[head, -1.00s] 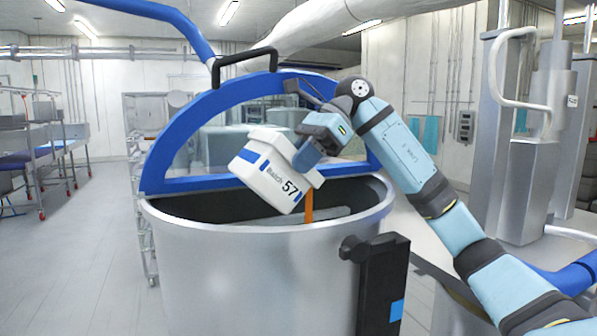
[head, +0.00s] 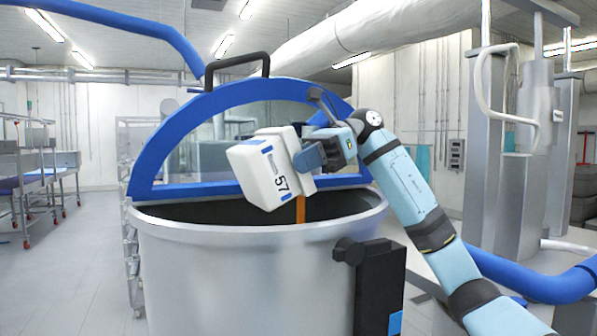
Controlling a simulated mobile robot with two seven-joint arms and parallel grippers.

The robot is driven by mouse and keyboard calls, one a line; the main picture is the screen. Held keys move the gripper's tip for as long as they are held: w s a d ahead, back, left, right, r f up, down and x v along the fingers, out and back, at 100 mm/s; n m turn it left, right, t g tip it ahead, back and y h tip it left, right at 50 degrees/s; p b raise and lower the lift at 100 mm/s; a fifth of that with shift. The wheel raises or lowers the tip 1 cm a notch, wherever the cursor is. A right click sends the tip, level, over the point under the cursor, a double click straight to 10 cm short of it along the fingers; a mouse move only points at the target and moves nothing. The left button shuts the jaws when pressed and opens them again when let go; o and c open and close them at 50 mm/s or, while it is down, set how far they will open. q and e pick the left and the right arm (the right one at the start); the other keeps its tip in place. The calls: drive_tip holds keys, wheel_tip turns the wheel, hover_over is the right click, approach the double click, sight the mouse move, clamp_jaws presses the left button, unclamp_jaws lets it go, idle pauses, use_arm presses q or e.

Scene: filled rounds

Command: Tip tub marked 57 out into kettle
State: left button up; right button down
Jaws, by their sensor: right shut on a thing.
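The white tub marked 57 (head: 257,177) is held over the mouth of the kettle, strongly tilted, its number side turned to the lower right. My right gripper (head: 311,156) is shut on the tub at its right side. The kettle (head: 240,265) is a large round steel vessel with a dark open mouth. Its blue-framed lid (head: 160,158) stands raised behind the mouth. What lies deeper in the kettle is hidden by the rim. My left gripper is out of view.
A black handle (head: 238,62) tops the lid. A dark post (head: 375,285) stands at the kettle's front right. A steel column machine (head: 505,140) stands at right, with a blue pipe (head: 560,287) low beside it. The floor at left (head: 70,260) is clear.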

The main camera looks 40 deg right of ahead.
drive_tip(key=shift+s+d+f+y+b, duration=0.15)
drive_tip(key=shift+f+y+b, duration=0.25)
drive_tip(key=shift+b, duration=0.4)
drive_tip(key=shift+d+y+b, duration=0.25)
drive_tip(key=shift+y+b, duration=0.15)
drive_tip(key=shift+b, duration=0.15)
drive_tip(key=shift+d+r+b, duration=0.1)
drive_tip(key=shift+d+b, duration=0.05)
drive_tip(key=shift+b, duration=0.15)
drive_tip(key=shift+r+t+y, duration=0.1)
drive_tip(key=shift+t+y, duration=0.2)
idle(3.5)
drive_tip(key=shift+a+r+h, duration=0.2)
drive_tip(key=shift+a+h, duration=0.05)
drive_tip(key=shift+h, duration=0.25)
